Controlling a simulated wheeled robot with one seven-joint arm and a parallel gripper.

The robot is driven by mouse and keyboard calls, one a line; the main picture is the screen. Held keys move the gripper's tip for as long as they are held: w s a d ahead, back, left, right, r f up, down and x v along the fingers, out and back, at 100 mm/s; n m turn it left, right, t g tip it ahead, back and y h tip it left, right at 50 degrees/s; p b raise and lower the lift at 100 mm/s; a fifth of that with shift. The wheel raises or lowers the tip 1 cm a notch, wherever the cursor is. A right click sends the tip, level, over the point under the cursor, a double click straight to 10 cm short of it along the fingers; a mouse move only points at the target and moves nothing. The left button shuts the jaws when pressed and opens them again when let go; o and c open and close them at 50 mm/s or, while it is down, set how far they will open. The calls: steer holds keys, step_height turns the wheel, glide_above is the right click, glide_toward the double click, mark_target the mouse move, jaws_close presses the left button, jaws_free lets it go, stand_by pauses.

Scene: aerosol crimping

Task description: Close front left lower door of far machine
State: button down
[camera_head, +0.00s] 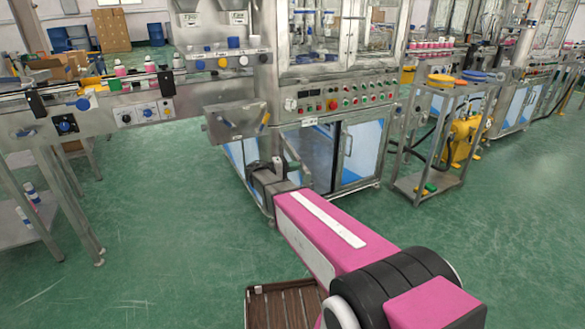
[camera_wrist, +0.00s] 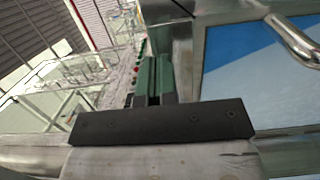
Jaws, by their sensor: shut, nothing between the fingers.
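The machine with the red and green button panel (camera_head: 345,97) stands at the centre of the head view. Its front left lower opening (camera_head: 315,150) shows a dark interior. The left lower door seems to stand swung outward, seen nearly edge-on (camera_head: 297,165) beside my gripper; how far is hard to tell. The right lower door (camera_head: 365,150) looks shut. My gripper (camera_head: 265,166) is shut and empty, low at the machine's front left corner. In the wrist view, my gripper fingers (camera_wrist: 152,80) are left of a blue and white panel (camera_wrist: 255,75) with a metal handle (camera_wrist: 294,40). Contact cannot be told.
A conveyor (camera_head: 125,105) with bottles and controls stands to the left. A grey sloped tray (camera_head: 235,122) juts out above my gripper. A metal cart (camera_head: 435,140) stands right of the machine. A brown slatted surface (camera_head: 280,307) lies at the bottom. The green floor in front is clear.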

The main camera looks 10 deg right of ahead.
steer(key=w+d+n+t+y, duration=0.4)
steer(key=w+d+n+t, duration=0.15)
steer(key=d, duration=0.65)
steer(key=w+d+n+t+y, duration=0.35)
steer(key=w+d+t, duration=0.3)
steer(key=d, duration=0.45)
steer(key=w+d, duration=0.3)
steer(key=w, duration=0.9)
steer(key=w+d, duration=0.4)
steer(key=w, duration=0.9)
steer(key=shift+d, duration=0.15)
